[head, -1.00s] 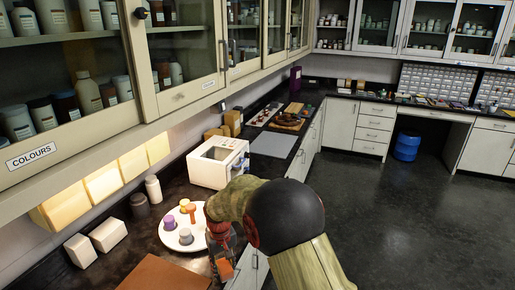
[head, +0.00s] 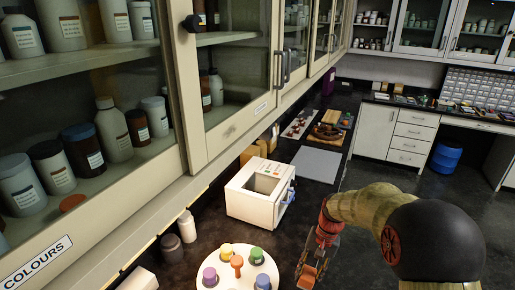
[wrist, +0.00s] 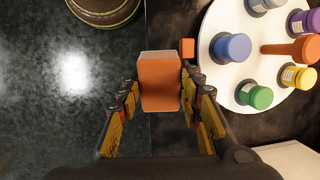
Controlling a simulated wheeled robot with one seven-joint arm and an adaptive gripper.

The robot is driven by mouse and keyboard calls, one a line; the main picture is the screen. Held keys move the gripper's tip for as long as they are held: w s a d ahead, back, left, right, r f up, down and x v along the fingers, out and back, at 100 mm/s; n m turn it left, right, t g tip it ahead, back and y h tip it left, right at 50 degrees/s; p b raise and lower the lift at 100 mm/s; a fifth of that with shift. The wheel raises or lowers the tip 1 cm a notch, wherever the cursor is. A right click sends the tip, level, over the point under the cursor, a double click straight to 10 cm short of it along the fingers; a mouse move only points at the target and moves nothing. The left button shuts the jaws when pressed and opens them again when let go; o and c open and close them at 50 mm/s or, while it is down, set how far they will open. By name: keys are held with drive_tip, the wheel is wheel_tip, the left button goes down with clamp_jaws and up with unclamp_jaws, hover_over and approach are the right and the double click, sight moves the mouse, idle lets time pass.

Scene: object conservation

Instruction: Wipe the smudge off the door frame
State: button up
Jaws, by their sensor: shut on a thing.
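My gripper (head: 312,264) is low at the right of the counter, near its front edge. In the wrist view its fingers (wrist: 160,98) are shut on an orange block (wrist: 162,82) from both sides. The upper cabinet's pale door frame (head: 188,85) is at the left and above in the head view, well apart from my gripper. A small faint mark (head: 230,130) shows on the lower rail of a door; I cannot tell if it is the smudge. A dark round knob-like thing (head: 193,22) sits higher on the frame.
A white round tray (head: 209,277) with several coloured pots stands on the counter. A white box-shaped appliance (head: 258,195) is behind it. Bottles (head: 187,224) stand by the wall. A blue bin (head: 446,158) is far off.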

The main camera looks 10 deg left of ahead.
drive_tip(key=s+a+r+m+y+p, duration=0.25)
drive_tip(key=a+r+y+p, duration=0.2)
drive_tip(key=a+r, duration=0.45)
drive_tip(key=m+t+y+p, duration=0.8)
drive_tip(key=m+y+p, duration=0.15)
drive_tip(key=p, duration=0.45)
approach(223, 137)
drive_tip(key=shift+y, duration=0.4)
drive_tip(key=x, duration=0.4)
drive_tip(key=shift+s+a+f+p, duration=0.1)
drive_tip(key=shift+a+f+p, duration=0.1)
drive_tip(key=shift+p, duration=0.1)
drive_tip(key=shift+b+x, duration=0.35)
drive_tip(key=shift+x, duration=0.5)
